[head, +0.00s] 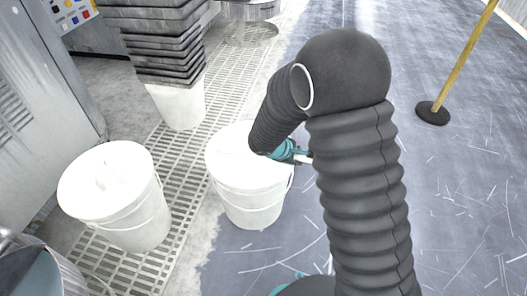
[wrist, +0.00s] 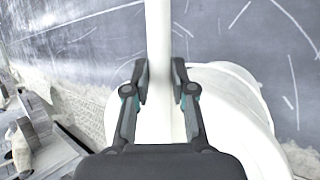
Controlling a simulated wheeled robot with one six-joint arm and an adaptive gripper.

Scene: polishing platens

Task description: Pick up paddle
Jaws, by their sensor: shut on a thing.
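The paddle (wrist: 158,30) is a plain white shaft, upright in the wrist view. My gripper (wrist: 162,85) has one dark finger on each side of it and is shut on it. The shaft runs out of the top of the wrist view, and its lower part passes between my fingers, so its ends are not clear. In the head view my gripper (head: 290,153) is over the right side of a white bucket (head: 250,208), partly hidden behind my black arm. That bucket also shows behind the fingers in the wrist view (wrist: 240,105).
A second white bucket (head: 128,215) stands to the left on the floor grating (head: 190,150). A yellow pole on a black disc (head: 433,113) stands at the right. Grey cabinets line the left. The scratched dark floor (head: 465,190) at right is mostly clear.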

